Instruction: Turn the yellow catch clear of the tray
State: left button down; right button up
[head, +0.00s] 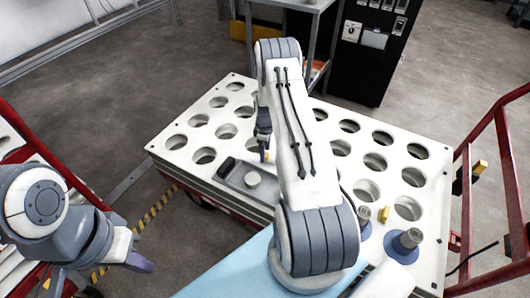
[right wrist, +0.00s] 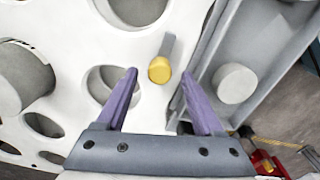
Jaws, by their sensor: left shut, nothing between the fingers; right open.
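The yellow catch shows in the right wrist view as a round yellow knob (right wrist: 160,69) on a short grey bar, just left of the tray's wall. The bar lies roughly along that wall, with a narrow strip of white plate seen between them. The grey tray (head: 229,172) sits on the plate and carries a pale cylinder; its wall is at the right in the wrist view (right wrist: 200,70). My right gripper (head: 264,154) is open, its purple fingers (right wrist: 160,85) on either side of the knob in the picture, not visibly touching it. My left gripper (head: 143,264) is shut and empty, away at the left.
Red rails (head: 505,170) border the right side. My right arm hides the plate's middle.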

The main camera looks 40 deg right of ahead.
notch_tip(320, 180, up, 9)
jog(key=p, duration=0.1)
jog(key=shift+r, duration=0.2)
jog(key=shift+a, duration=0.1)
dwell(0.4)
jog(key=s+a+r, duration=0.1)
jog(key=a+r, duration=0.7)
jog(key=a, duration=0.4)
jog(key=a+r, duration=0.8)
jog(key=a, duration=0.3)
jog(key=s+a+r, duration=0.5)
jog(key=s+a, duration=0.3)
jog(key=a, duration=0.1)
jog(key=s+a+r+y, duration=0.1)
jog(key=s+a+r, duration=0.15)
jog(key=s, duration=0.75)
jog(key=s+a+r, duration=0.2)
jog(key=s+a, duration=0.1)
jog(key=s, duration=0.6)
notch_tip(320, 180, up, 19)
jog(key=p, duration=1.9)
jog(key=shift+a+p, duration=0.15)
jog(key=shift+p, duration=0.2)
